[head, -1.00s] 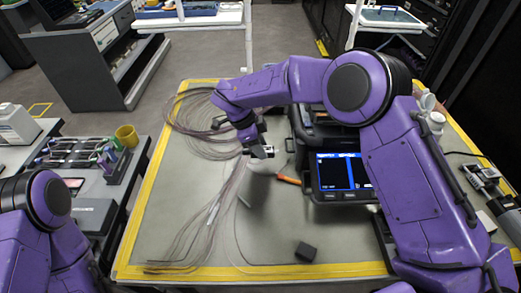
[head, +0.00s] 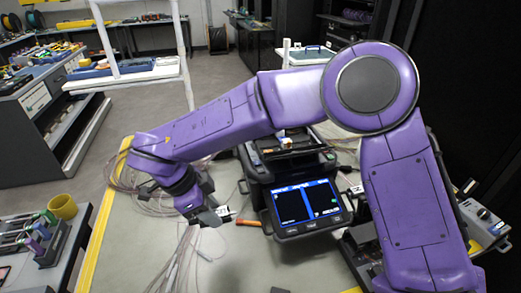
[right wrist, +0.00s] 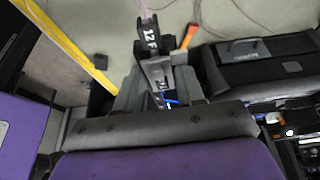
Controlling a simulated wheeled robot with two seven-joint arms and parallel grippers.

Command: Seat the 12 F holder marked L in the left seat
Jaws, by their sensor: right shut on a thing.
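My right gripper (head: 210,217) is shut on a dark holder (right wrist: 150,40) with a white "12 F" marking. The holder's white label (head: 226,212) also shows in the head view; I cannot read an L on it. The gripper holds it to the left of the black fusion splicer (head: 262,198), apart from it. The splicer has a lit blue screen (head: 303,204), and its dark side shows at right in the right wrist view (right wrist: 258,52). The seats in its top are too small to tell apart. My left gripper is out of view.
An orange-handled tool (head: 248,223) lies between the gripper and splicer. Thin fibre cables (head: 180,262) lie coiled and spread on the grey mat at left. A small dark block (head: 281,291) is at the front edge. A yellow cup (head: 62,206) stands on the left side table.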

